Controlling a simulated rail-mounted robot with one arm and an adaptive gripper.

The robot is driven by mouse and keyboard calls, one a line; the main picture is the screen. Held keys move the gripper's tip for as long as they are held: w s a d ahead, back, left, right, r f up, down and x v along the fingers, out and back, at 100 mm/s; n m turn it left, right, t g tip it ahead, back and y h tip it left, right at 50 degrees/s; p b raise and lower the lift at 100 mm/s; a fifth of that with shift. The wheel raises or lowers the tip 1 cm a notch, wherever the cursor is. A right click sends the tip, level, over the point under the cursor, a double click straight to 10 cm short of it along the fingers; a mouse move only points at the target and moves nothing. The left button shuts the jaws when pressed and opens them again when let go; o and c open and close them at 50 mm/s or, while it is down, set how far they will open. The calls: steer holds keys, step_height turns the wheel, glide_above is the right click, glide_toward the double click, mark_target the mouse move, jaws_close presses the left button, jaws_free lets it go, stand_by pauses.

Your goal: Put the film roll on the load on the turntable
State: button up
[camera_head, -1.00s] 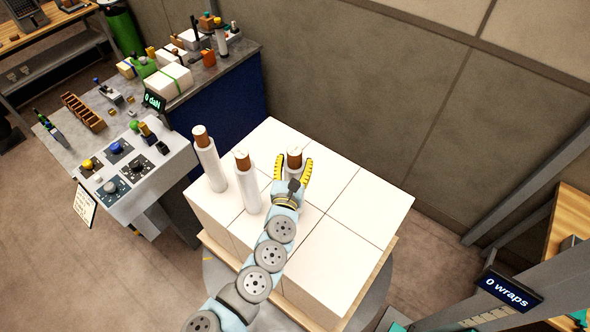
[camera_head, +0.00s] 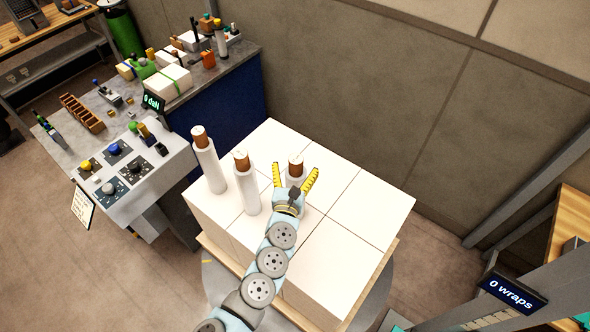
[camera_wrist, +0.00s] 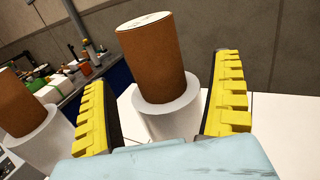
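Three film rolls, white with brown cores, stand upright on the white load (camera_head: 345,253) on the turntable (camera_head: 222,285). One film roll (camera_head: 208,165) is at the left and another film roll (camera_head: 247,187) is in the middle. The third film roll (camera_head: 296,170) is in front of my gripper (camera_head: 294,178). In the wrist view this film roll (camera_wrist: 158,65) stands between the spread yellow fingers of my gripper (camera_wrist: 166,105), with gaps on both sides. Its lower part is hidden by my gripper. The middle roll (camera_wrist: 30,115) shows at the left of the wrist view.
A grey workbench (camera_head: 115,100) with a control panel, boxes and tools stands at the left. A sign (camera_head: 512,294) reading "0 wraps" is at the lower right, near grey beams. The right part of the load top is clear.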

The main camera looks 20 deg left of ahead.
steer(key=shift+r, duration=0.2)
steer(key=v, duration=1.2)
stand_by(0.4)
